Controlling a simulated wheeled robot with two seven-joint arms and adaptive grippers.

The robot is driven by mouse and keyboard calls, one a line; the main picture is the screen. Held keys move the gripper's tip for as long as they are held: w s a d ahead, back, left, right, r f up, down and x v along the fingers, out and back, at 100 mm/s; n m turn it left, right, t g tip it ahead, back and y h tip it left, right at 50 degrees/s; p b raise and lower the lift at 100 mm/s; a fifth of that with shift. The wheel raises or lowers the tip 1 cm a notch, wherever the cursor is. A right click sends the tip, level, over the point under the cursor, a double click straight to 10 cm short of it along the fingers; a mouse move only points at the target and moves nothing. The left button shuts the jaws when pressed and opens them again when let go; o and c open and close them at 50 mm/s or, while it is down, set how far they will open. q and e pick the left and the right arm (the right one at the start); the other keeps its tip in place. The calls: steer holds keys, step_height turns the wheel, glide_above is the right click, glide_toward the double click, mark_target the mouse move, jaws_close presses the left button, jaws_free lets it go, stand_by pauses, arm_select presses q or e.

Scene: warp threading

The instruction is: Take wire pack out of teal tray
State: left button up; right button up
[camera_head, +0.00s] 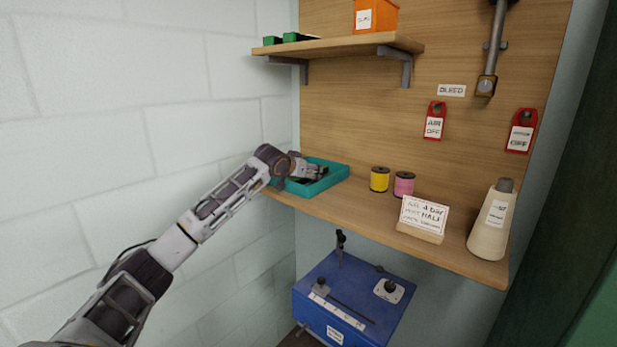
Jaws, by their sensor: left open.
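The teal tray (330,180) stands at the left end of the lower wooden shelf. My left arm reaches in from the left, and my left gripper (318,173) is open inside or just over the tray. The wire pack cannot be made out; the tray's inside is small, dark and partly covered by the gripper. My right gripper is not in view.
On the lower shelf (350,210) stand a yellow spool (379,179), a pink spool (403,185), a sign (423,215) and a cream thread cone (492,222). An upper shelf (340,46) overhangs the tray. A blue machine (350,300) is below.

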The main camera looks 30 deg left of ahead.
arm_select(q)
steer(key=c, duration=1.6)
steer(key=shift+r, duration=0.15)
steer(key=shift+r, duration=0.55)
step_height(320, 180, up, 8)
steer(key=shift+f+p, duration=0.2)
steer(key=shift+p, duration=0.1)
steer(key=shift+r, duration=0.6)
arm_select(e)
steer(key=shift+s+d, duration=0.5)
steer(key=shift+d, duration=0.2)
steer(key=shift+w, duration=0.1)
